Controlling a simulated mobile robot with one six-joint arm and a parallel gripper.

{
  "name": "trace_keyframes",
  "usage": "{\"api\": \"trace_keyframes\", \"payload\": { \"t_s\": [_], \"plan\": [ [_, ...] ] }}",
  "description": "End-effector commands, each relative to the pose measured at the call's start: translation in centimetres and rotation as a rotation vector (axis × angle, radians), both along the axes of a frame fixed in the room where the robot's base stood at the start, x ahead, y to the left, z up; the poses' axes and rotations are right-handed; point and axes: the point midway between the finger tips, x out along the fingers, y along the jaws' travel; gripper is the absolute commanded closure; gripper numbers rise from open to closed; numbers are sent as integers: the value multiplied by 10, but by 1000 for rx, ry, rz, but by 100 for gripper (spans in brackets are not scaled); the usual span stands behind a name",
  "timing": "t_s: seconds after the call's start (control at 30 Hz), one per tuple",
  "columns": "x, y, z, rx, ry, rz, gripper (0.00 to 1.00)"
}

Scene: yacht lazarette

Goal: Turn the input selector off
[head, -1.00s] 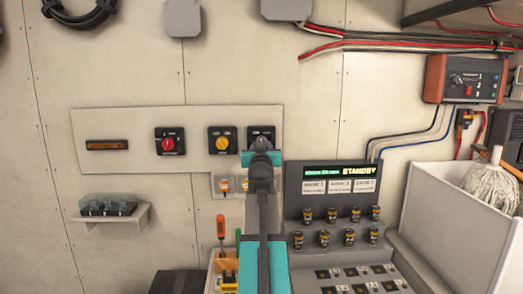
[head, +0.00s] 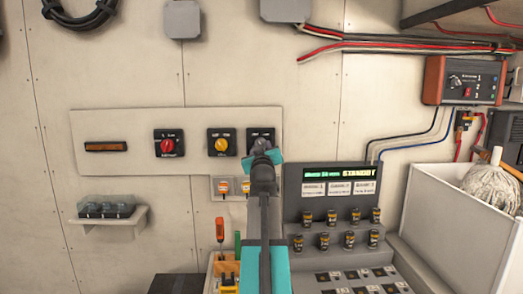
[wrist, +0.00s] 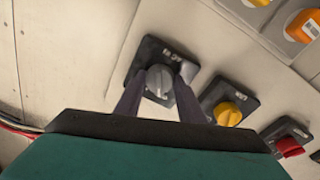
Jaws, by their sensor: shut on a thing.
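The rightmost selector on the wall panel has a black square plate (head: 260,133) and a grey knob (wrist: 158,80). In the wrist view my gripper (wrist: 157,84) is shut on the grey knob, one finger on each side. The plate's small label looks like "AC IN" but is hard to read, and the exact knob position is unclear. In the head view my gripper (head: 262,153) covers the knob and the lower plate.
A yellow-knob selector (head: 221,143) and a red-knob selector (head: 168,144) sit left on the same panel. Orange switches (head: 223,187) are just below. A standby console (head: 338,190) stands to the right, with a tool holder (head: 220,265) below.

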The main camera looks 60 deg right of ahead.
Motion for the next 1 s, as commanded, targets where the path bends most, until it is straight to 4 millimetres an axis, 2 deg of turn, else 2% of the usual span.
{"api": "trace_keyframes", "payload": {
  "t_s": [0.13,0.17,0.27,0.67,1.0],
  "plan": [
    [-1,-1,2,-5,1,-2,87],
    [-1,-1,2,-5,1,-2,61],
    [-1,-1,1,-4,1,-1,46],
    [-1,2,0,-2,0,-1,46],
    [-13,20,-3,-2,0,-1,46]
  ]
}}
